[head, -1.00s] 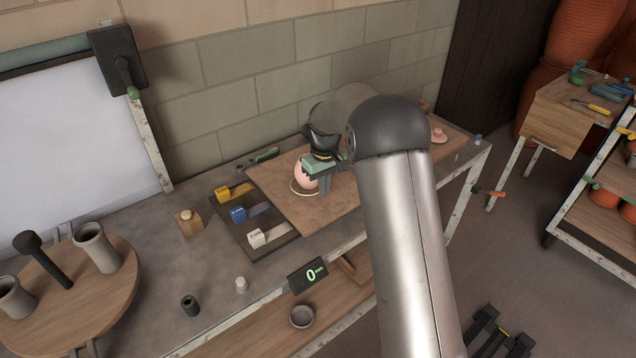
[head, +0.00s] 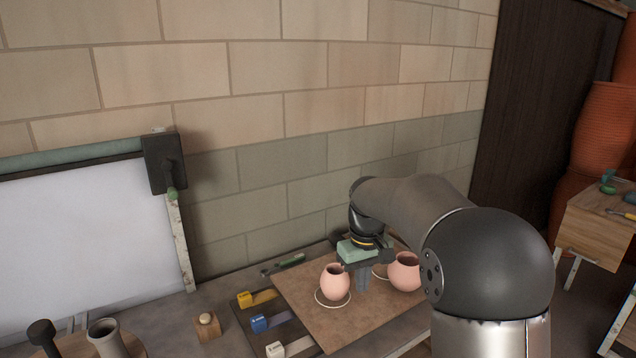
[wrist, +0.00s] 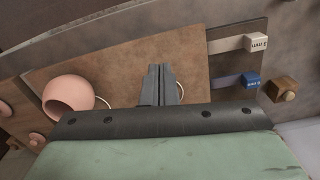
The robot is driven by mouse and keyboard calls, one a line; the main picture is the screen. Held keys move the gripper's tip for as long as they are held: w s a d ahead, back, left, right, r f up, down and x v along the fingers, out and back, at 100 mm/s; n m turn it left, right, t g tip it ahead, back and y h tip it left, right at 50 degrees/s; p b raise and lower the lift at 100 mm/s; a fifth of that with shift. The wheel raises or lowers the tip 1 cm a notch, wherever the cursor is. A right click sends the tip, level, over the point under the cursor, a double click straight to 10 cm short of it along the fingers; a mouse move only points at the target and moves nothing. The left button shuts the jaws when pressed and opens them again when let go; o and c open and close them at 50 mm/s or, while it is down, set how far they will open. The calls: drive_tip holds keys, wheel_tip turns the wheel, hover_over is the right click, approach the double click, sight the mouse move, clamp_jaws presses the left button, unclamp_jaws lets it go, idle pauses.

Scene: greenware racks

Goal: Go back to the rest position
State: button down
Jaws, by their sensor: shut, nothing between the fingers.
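My gripper (head: 362,287) points down over the brown board, its two fingers closed together with nothing between them. It shows in the wrist view (wrist: 158,72) too, fingers side by side. In the head view a pink pot (head: 335,283) stands upright within a thin white ring, left of the fingers. A second pink pot (head: 404,272) is to their right, partly hidden by my arm. One pink pot (wrist: 66,94) shows in the wrist view, left of the fingers and apart from them. Part of a white ring (wrist: 180,91) shows just right of the fingers.
The brown board (head: 358,318) lies on the bench against a brick wall. Yellow (head: 245,299), blue (head: 259,323) and white (head: 275,349) blocks sit left of it, near a wooden block with a knob (head: 207,327). A white panel (head: 85,240) stands at left. Space above the bench is open.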

drive_tip(key=s+d+f+m, duration=0.1)
drive_tip(key=s+f+m, duration=0.1)
drive_tip(key=s, duration=1.3)
drive_tip(key=s+d+f+m, duration=0.2)
drive_tip(key=s, duration=1.3)
drive_tip(key=shift+s+f, duration=0.25)
drive_tip(key=shift+s, duration=0.05)
